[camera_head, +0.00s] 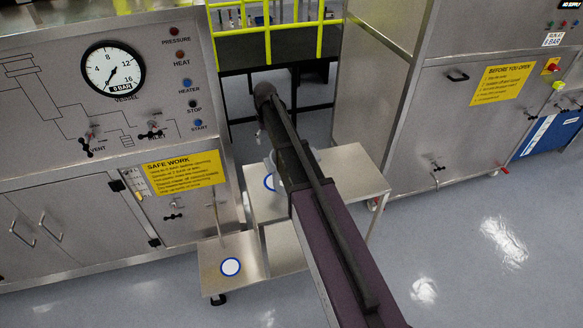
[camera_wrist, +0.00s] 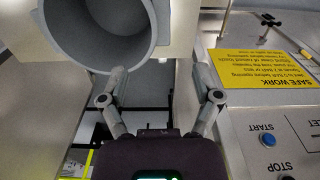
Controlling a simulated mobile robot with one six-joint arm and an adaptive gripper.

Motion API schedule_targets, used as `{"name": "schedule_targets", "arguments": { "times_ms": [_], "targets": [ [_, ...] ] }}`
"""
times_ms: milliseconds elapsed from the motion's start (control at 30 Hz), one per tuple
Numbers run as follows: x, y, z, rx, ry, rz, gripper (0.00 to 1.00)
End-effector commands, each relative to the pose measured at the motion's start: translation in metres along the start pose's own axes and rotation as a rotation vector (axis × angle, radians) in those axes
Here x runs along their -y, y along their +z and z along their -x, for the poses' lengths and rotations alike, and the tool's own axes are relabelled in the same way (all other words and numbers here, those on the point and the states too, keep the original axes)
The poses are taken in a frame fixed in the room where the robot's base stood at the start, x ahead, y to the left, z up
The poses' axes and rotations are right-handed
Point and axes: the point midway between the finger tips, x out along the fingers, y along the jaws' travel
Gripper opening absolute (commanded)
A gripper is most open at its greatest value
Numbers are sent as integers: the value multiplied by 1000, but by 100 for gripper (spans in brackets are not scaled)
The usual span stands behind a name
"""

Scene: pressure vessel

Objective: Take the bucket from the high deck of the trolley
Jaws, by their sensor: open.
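The grey bucket (camera_wrist: 95,30) fills the upper left of the wrist view, its round open mouth toward the camera. The right finger is well clear of the bucket. My gripper is hidden in the head view.
The trolley's low deck (camera_head: 245,250) carries a blue-ringed mark (camera_head: 230,267); another ring (camera_head: 269,182) shows on the high deck. The panel with the gauge (camera_head: 114,69) stands close on the left, a steel cabinet (camera_head: 470,130) on the right. Yellow railing (camera_head: 268,30) is behind. Front floor is clear.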

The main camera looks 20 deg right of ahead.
Motion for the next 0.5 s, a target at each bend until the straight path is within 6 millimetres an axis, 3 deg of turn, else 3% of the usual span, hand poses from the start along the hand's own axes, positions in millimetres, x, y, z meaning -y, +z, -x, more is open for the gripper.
{"name": "schedule_targets", "arguments": {
  "times_ms": [100, 500],
  "targets": [
    [0, -11, 6, 0, 0, 2, 81],
    [1, -11, 4, 0, 0, 3, 81]
  ]
}}
